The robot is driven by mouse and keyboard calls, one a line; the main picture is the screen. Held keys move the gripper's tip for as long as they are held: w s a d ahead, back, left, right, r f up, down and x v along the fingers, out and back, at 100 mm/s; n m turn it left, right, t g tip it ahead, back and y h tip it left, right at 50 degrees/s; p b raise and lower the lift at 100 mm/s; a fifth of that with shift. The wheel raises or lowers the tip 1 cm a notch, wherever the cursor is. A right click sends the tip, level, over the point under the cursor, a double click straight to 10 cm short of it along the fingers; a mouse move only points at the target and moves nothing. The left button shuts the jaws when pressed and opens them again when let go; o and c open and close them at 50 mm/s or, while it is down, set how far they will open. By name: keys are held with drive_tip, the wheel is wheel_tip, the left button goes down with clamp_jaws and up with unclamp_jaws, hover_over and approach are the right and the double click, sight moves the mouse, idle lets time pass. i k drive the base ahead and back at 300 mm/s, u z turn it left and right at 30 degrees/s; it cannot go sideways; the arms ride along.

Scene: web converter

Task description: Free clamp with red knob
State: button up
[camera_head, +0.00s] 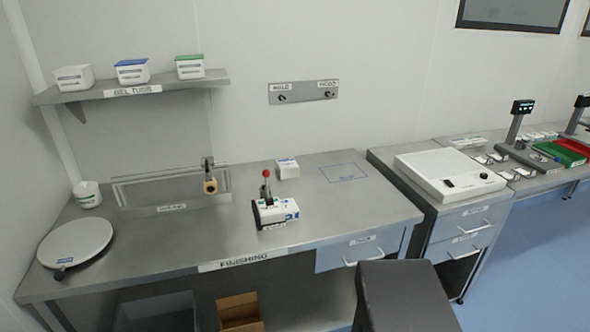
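The clamp with the red knob (266,174) stands on the finishing bench, a little right of the bench's middle. Its dark upright lever carries the round red knob at the top. The clamp sits at a white block with blue marks (280,212), which lies on a dark base. The picture is too small to tell whether the clamp presses on the block. My gripper is not in view, and nothing is seen touching the clamp.
The steel bench (330,215) has free room right of the clamp. A white box (287,168) stands behind it, a small tan-and-dark device (210,184) to its left. A round white disc (76,243) lies at far left. A shelf (140,88) holds tubs above.

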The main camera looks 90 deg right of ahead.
sight(269, 200)
drive_tip(key=z, duration=0.15)
drive_tip(key=k, duration=0.1)
drive_tip(key=z, duration=2.65)
